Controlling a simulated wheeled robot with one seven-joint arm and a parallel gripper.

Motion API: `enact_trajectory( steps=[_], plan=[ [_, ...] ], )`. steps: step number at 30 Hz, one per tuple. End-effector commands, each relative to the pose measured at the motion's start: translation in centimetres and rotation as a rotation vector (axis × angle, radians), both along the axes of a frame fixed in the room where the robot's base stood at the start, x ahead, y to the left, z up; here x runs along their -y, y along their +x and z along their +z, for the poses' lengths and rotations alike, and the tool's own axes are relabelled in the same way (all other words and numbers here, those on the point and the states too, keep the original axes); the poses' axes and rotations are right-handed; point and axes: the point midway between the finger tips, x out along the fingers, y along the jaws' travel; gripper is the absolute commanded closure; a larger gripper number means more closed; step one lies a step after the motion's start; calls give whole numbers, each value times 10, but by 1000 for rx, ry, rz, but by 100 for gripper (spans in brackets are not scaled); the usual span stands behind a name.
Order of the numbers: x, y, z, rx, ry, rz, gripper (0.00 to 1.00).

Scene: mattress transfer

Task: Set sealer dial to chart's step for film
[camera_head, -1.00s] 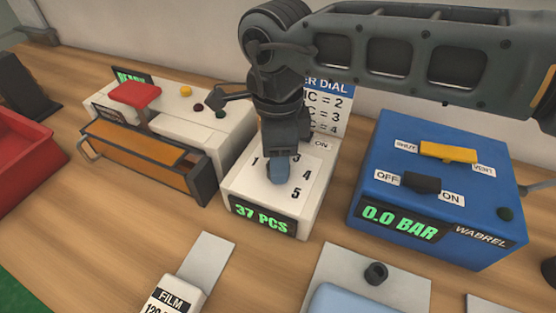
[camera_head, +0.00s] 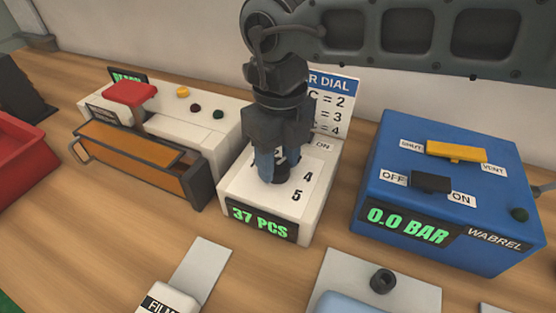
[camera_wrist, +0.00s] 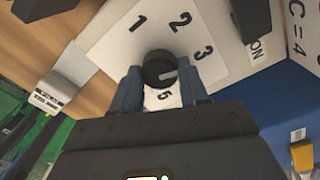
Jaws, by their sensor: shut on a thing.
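The white sealer control box (camera_head: 236,190) has a numbered face and a green "37 PCS" display. Its round black dial (camera_wrist: 158,66) stands among the numbers in the wrist view. A pale mark on the dial points right, roughly below the 3; the exact step is hard to tell. My gripper (camera_head: 280,165) points down over the box, its blue fingers shut on the dial's sides. The chart (camera_head: 333,105) behind shows "= 2", "= 3" and "= 4", its left part hidden by my arm. The film pack (camera_head: 168,300), labelled "FILM", is cut off at the bottom edge.
The sealer (camera_head: 215,137) with an orange-panelled frame stands left of the dial box. A blue vacuum box (camera_head: 385,165) reading "0.0 BAR" stands right. A red bin (camera_head: 20,165) is far left.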

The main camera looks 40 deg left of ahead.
Motion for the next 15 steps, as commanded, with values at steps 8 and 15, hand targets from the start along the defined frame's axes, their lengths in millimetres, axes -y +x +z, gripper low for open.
enact_trajectory(
  steps=[8,15],
  plan=[
    [0,1,-1,3,2,-262,87],
    [0,0,-1,2,2,-487,87]
  ],
)
